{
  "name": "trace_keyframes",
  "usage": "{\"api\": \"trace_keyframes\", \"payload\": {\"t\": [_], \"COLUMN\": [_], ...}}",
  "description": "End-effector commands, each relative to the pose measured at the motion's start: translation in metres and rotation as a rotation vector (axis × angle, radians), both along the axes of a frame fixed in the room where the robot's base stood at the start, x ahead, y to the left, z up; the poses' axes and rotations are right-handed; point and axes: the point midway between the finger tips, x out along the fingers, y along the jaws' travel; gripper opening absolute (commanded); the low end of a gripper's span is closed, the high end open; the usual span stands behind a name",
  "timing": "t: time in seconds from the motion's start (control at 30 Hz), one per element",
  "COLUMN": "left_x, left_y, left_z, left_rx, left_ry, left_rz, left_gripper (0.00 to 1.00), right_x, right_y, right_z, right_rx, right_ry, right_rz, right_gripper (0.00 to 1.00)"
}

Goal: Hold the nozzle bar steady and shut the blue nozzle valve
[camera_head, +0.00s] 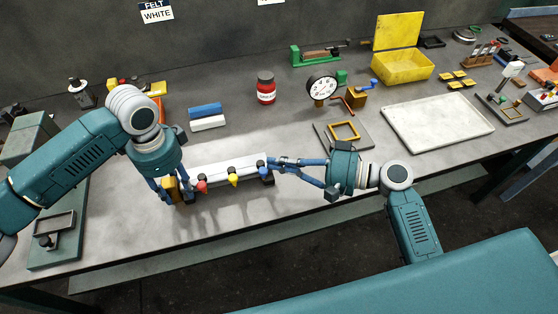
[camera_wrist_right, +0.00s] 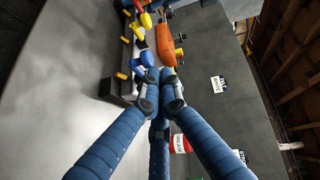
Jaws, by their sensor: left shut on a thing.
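The white nozzle bar (camera_head: 222,171) lies on the grey bench, with a red valve (camera_head: 202,187), a yellow valve (camera_head: 233,180) and a blue valve (camera_head: 265,172) along its front. My left gripper (camera_head: 171,190) is shut on the bar's left end, by a yellow block; its fingers partly hide that end. My right gripper (camera_head: 273,162) is at the bar's right end, close to the blue valve. In the right wrist view its fingertips (camera_wrist_right: 160,92) are drawn together with nothing visible between them. The blue valve (camera_wrist_right: 147,59) shows just beyond them; contact cannot be told.
A square frame fixture (camera_head: 344,132) stands behind my right gripper. A pale slab (camera_head: 438,122) lies further right. The bench front before the bar is clear.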

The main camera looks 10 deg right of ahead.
Motion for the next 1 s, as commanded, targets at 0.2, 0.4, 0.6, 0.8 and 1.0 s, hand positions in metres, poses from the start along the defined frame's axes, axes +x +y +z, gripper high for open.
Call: {"api": "trace_keyframes", "payload": {"t": [0.2,0.4,0.6,0.8,1.0], "left_x": [0.001,0.001,0.000,0.000,0.000], "left_y": [-0.001,-0.001,-0.001,-0.001,-0.001], "left_z": [0.000,0.000,0.000,0.000,0.000], "left_rx": [-0.002,-0.002,-0.002,-0.003,-0.003], "left_ry": [-0.001,-0.001,-0.001,-0.001,-0.001], "left_rz": [0.002,0.002,0.002,0.002,0.001], "left_gripper": [0.00,0.00,0.00,0.00,0.00], "right_x": [-0.008,-0.012,-0.016,-0.017,-0.018], "right_y": [0.008,0.014,0.022,0.029,0.038], "right_z": [-0.001,-0.001,-0.001,0.001,0.001], "right_rx": [0.004,0.005,0.006,0.003,0.004], "right_ry": [0.004,0.006,0.006,-0.001,-0.001], "right_rz": [-0.107,-0.238,-0.389,-0.433,-0.434], "right_gripper": [0.00,0.00,0.00,0.00,0.00]}}
